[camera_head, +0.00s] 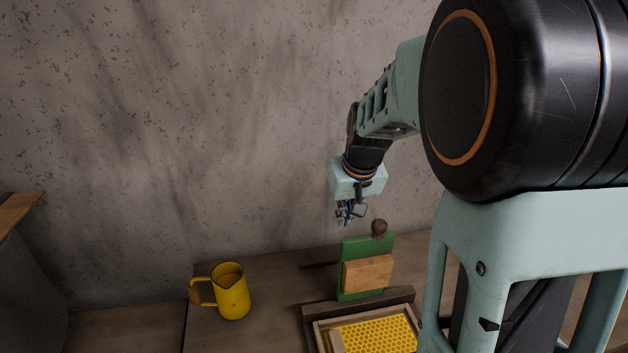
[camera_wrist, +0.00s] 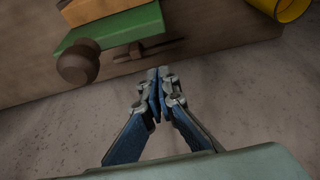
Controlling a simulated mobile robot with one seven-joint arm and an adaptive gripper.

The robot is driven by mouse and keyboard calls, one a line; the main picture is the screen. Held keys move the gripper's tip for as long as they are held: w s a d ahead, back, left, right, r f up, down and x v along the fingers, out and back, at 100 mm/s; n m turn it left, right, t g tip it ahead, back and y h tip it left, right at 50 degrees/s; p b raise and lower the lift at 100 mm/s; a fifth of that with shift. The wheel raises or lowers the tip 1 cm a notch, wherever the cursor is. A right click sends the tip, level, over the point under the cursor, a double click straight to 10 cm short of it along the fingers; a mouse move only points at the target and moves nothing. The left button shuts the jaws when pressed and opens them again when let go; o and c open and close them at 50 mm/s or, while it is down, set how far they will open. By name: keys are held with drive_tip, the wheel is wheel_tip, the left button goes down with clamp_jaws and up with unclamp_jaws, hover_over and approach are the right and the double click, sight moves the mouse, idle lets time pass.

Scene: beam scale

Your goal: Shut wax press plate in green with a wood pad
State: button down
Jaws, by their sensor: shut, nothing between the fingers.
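The green press plate (camera_head: 347,289) stands raised behind the press bed in the head view. A wood pad (camera_head: 368,274) is fixed on its front face, and a dark round knob (camera_head: 379,227) sits at its top edge. The bed below holds a yellow honeycomb sheet (camera_head: 375,336) in a wooden frame. My gripper (camera_head: 345,222) is shut and empty, above and behind the plate, near the wall. In the wrist view, my gripper (camera_wrist: 158,72) points toward the table's back, with the knob (camera_wrist: 78,62), green plate (camera_wrist: 110,32) and pad (camera_wrist: 90,8) to its left, apart from it.
A yellow jug (camera_head: 231,292) with a handle stands on the table left of the press; part of it shows in the wrist view (camera_wrist: 291,8). The concrete wall (camera_head: 200,130) rises close behind the table. The table between jug and press is clear.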

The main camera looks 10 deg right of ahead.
drive_tip(key=s, duration=0.4)
drive_tip(key=shift+r, duration=0.1)
drive_tip(key=shift+s, duration=0.1)
idle(0.4)
